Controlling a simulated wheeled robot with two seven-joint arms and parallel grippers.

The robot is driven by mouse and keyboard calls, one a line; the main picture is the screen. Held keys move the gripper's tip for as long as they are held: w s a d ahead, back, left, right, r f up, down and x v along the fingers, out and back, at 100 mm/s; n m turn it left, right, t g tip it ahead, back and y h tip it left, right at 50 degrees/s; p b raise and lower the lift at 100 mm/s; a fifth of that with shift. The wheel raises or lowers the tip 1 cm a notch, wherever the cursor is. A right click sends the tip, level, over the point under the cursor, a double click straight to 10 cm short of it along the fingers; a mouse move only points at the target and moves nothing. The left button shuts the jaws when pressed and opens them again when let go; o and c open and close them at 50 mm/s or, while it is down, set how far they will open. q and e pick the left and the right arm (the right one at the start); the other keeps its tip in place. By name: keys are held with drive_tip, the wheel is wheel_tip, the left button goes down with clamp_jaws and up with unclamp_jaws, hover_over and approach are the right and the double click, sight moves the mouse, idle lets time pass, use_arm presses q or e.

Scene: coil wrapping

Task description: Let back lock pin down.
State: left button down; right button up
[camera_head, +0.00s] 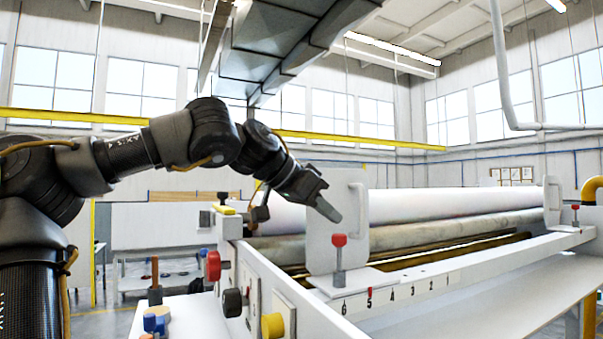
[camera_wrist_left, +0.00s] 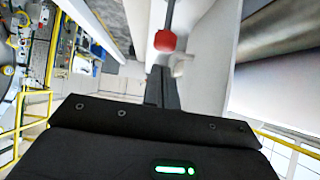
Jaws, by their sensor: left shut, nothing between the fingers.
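A lock pin with a red knob (camera_head: 339,241) on a grey rod stands upright on the white bracket plate at the near end of the machine. A second red-knobbed pin (camera_head: 575,209) stands at the far right end. I cannot tell which is the back one. My left gripper (camera_head: 328,209) is shut and empty, pointing down to the right, just above the near red knob in the head view. In the left wrist view, a red knob (camera_wrist_left: 165,41) on a rod lies just beyond the shut fingertips (camera_wrist_left: 162,80); contact is not visible. My right gripper is out of view.
An upright white plate (camera_head: 350,195) with a handle stands behind the near pin. Long rollers (camera_head: 450,225) run to the right. A numbered scale (camera_head: 390,293) lies along the front edge. Red, black and yellow knobs (camera_head: 272,325) stick out of the machine's end panel.

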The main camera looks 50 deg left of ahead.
use_arm(q)
drive_tip(key=b+v, duration=0.3)
drive_tip(key=v, duration=0.8)
drive_tip(key=shift+r+b, duration=0.3)
drive_tip(key=shift+r, duration=0.25)
drive_tip(key=shift+d, duration=0.15)
drive_tip(key=shift+w, duration=0.15)
